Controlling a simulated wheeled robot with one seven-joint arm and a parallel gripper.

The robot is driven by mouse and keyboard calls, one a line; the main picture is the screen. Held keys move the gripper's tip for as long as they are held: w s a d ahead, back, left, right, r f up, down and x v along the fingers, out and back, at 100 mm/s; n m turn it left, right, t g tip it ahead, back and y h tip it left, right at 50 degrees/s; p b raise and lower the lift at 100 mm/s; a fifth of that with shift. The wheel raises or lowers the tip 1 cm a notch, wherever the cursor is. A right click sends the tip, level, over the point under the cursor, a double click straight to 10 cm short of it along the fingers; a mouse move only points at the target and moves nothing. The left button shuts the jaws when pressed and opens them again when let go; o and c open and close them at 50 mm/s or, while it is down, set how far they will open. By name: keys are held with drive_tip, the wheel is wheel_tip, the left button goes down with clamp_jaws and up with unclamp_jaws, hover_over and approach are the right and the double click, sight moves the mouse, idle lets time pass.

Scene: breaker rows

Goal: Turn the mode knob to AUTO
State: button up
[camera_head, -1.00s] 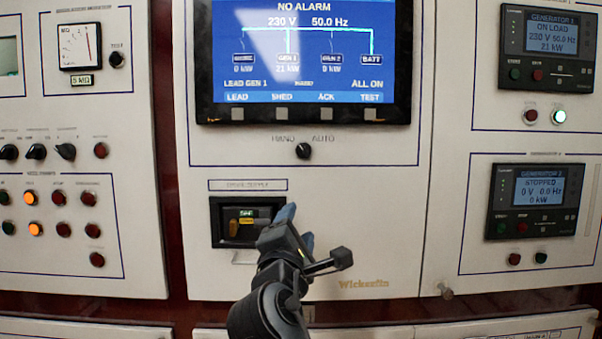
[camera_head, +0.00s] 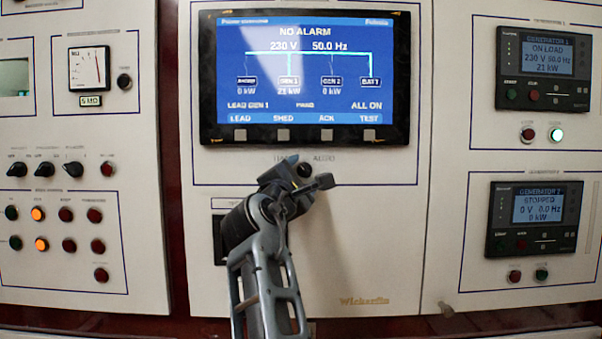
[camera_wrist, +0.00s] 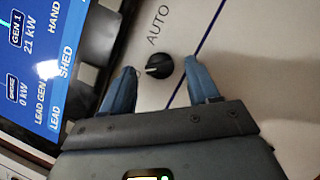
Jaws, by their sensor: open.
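The mode knob (camera_wrist: 159,66) is a small round black knob on the white panel below the screen. In the wrist view its pale mark points left, away from the AUTO label (camera_wrist: 158,26). The screen's status line reads HAND in that view. In the head view the knob (camera_head: 304,171) is partly covered by my gripper (camera_head: 298,173). My gripper is open, with its blue fingers (camera_wrist: 160,76) on either side of the knob. Small gaps show beside the knob, and I cannot tell its exact depth between the fingertips. The panel's HAND label is not readable in the wrist view.
The large screen (camera_head: 305,75) with its raised dark bezel is just above my gripper. The drawer-supply opening (camera_head: 219,240) is below, mostly behind my arm. Smaller knobs (camera_head: 45,169) and lamps are at left, generator displays (camera_head: 543,68) at right.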

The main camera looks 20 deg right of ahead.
drive_tip(key=shift+w+d, duration=0.2)
drive_tip(key=shift+w, duration=0.05)
drive_tip(key=c, duration=1)
